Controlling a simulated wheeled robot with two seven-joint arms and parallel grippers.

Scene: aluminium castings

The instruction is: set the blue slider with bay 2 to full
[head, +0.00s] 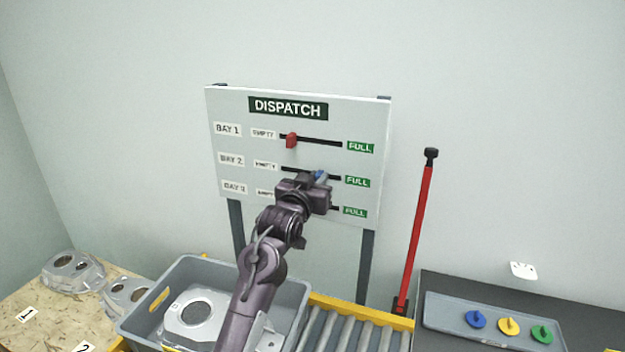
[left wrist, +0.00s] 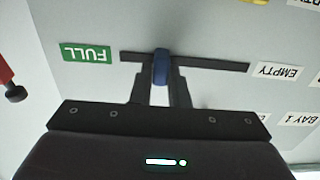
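The blue slider (head: 320,175) sits on the bay 2 slot of the dispatch board (head: 225,105), roughly two thirds of the way from EMPTY towards the FULL label (head: 356,181). A stretch of slot is free between it and the FULL end. My left gripper (head: 317,182) is at the board. In the left wrist view, which is turned over, its two fingers (left wrist: 160,78) are closed on both sides of the blue slider (left wrist: 161,64). The green FULL label (left wrist: 87,53) is at the left there. My right gripper is not in view.
The red bay 1 slider (head: 291,140) is near EMPTY. A yellow slider (left wrist: 255,2) shows at the wrist view's top edge. A red post (head: 417,235) stands right of the board. A grey crate (head: 295,325) with castings and a roller conveyor (head: 345,330) lie below.

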